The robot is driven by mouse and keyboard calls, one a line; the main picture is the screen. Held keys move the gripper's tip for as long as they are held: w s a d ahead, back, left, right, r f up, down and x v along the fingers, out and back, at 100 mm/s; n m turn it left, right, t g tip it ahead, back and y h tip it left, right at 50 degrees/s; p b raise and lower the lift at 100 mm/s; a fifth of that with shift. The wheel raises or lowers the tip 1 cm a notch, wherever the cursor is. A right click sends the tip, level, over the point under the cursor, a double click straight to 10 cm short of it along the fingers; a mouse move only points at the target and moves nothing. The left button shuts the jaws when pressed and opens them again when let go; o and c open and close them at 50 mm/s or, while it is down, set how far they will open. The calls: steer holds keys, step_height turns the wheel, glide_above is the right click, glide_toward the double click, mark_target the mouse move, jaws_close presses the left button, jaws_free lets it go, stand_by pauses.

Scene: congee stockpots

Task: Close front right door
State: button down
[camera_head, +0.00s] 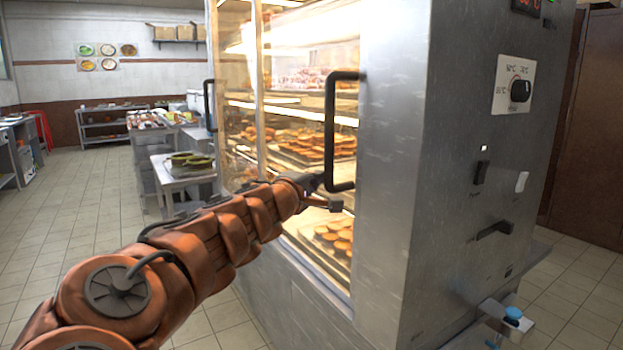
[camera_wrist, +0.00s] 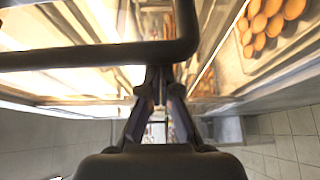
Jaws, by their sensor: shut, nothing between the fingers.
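The steel food warmer cabinet (camera_head: 395,170) has lit glass doors on its front. The right door's black handle (camera_head: 330,125) stands upright at the right end of the glass in the head view. It crosses the upper part of the wrist view (camera_wrist: 95,55) as a thick dark bar. My gripper (camera_head: 328,192) is at the lower end of this handle. In the wrist view its fingers (camera_wrist: 161,88) are together, with nothing seen between them, and their tips lie close by the bar. I cannot tell whether they touch it, or how far the door stands open.
A second black handle (camera_head: 209,105) is at the left end of the glass. Trays of baked food (camera_head: 310,145) fill the lit shelves. A dial (camera_head: 520,90) and switches sit on the steel side. A small table (camera_head: 182,172) stands beyond; tiled floor (camera_head: 80,210) at left is clear.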

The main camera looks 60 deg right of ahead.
steer(key=shift+s+a, duration=0.3)
steer(key=shift+s, duration=0.25)
steer(key=shift+s+a, duration=0.25)
steer(key=shift+s, duration=0.3)
steer(key=shift+s, duration=0.25)
steer(key=w, duration=0.5)
steer(key=s+a+p, duration=0.1)
steer(key=a, duration=0.8)
steer(key=shift+s, duration=0.2)
steer(key=shift+a, duration=0.1)
